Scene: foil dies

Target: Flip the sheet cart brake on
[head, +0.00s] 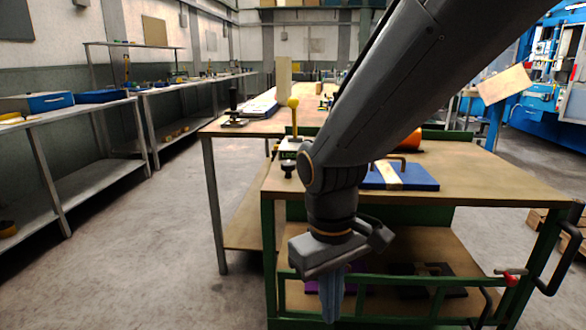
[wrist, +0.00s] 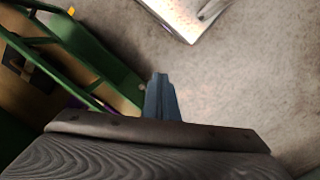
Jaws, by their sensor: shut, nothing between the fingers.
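The sheet cart (head: 463,188) has a green frame, a wooden top and a lower shelf; its green frame also shows at the left of the wrist view (wrist: 92,48). A lever with a yellow ball knob (head: 293,103) stands upright at the cart's far left, by a green-and-white label that is partly hidden by my arm. A red piece (head: 511,278) sits on the front rail at the right. I cannot tell which one is the brake. My gripper (head: 331,308) points down in front of the cart's near side, shut and empty. Its fingertips (wrist: 160,80) are together over bare floor.
A blue flat block (head: 408,177) with a handle lies on the cart top, an orange cylinder (head: 410,140) behind it. A wooden table (head: 218,127) stands behind left. Shelving (head: 80,115) lines the left wall. The floor (head: 150,250) between is clear.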

